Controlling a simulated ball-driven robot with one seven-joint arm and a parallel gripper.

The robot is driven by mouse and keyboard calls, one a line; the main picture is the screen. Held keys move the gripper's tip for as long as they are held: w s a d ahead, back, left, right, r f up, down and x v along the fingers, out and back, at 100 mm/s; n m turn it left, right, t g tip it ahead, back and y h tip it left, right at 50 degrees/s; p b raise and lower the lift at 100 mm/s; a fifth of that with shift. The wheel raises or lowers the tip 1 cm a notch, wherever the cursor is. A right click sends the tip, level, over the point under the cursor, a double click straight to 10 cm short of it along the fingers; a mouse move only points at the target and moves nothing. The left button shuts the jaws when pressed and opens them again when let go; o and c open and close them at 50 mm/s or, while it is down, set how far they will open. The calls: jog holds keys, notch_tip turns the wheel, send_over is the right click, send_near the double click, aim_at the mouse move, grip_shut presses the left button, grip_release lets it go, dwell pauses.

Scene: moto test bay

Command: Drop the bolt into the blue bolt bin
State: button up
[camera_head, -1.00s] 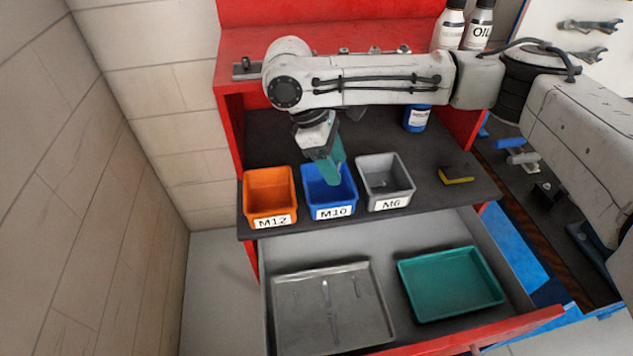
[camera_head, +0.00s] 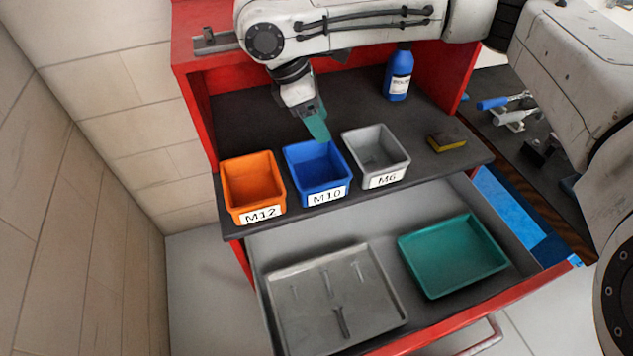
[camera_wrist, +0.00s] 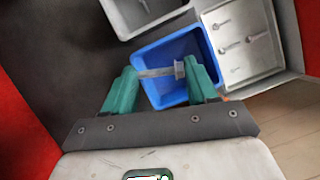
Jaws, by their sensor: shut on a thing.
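The blue bolt bin (camera_head: 302,178), labelled M10, stands open on the dark shelf between an orange bin and a grey bin. My gripper (camera_head: 320,136) points down by the bin's back rim in the head view. In the wrist view my gripper (camera_wrist: 161,72) has its two green fingers shut on a grey metal bolt (camera_wrist: 158,73), held crosswise with its head by the right finger. The blue bin (camera_wrist: 168,99) lies beyond and below the bolt there. The bolt is not distinguishable in the head view.
The orange M12 bin (camera_head: 232,200) and grey M6 bin (camera_head: 362,168) flank the blue one. A yellow-and-dark sponge (camera_head: 446,142) and a blue bottle (camera_head: 397,77) are on the shelf. The open drawer below holds a grey tray (camera_head: 300,318) with several bolts and a green tray (camera_head: 455,255).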

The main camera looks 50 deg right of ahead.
jog(key=shift+f+b, duration=0.3)
jog(key=shift+f, duration=0.25)
jog(key=o, duration=1.1)
jog(key=v, duration=1)
jog(key=shift+w+r, duration=0.1)
jog(key=shift+r, duration=0.3)
